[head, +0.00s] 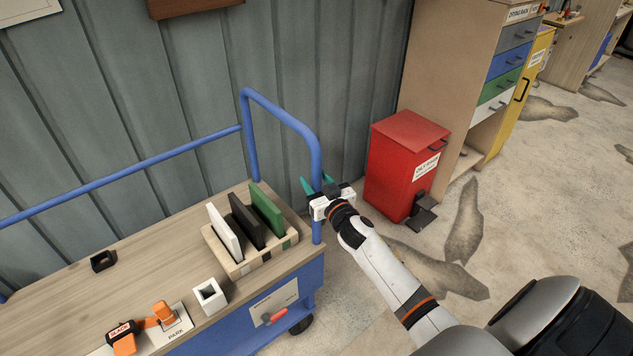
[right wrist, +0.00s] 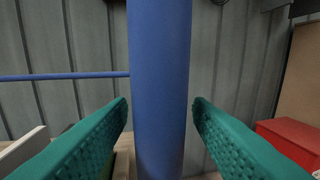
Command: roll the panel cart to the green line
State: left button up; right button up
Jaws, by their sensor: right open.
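The panel cart (head: 60,268) stands along the grey wall, with a wooden top, blue frame and blue tube rails. Its blue end handle (head: 316,150) rises at the right end and fills the middle of the right wrist view (right wrist: 160,60). My right gripper (head: 314,185) is at the handle's upright post. Its green fingers are open on either side of the post, with gaps showing at both sides. A white panel (head: 224,232), a black panel (head: 245,222) and a green panel (head: 266,210) stand in a wooden rack on the cart. No green line shows. My left gripper is out of view.
A red bin (head: 400,170) with a pedal stands on the floor right of the cart. Behind it is a drawer cabinet (head: 455,70). An orange strap piece (head: 123,338), a plate marked PARK (head: 178,326) and a red lever (head: 277,315) are on the cart. Cracked floor lies open at right.

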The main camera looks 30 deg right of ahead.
grip_shut()
jog(key=shift+d, duration=0.1)
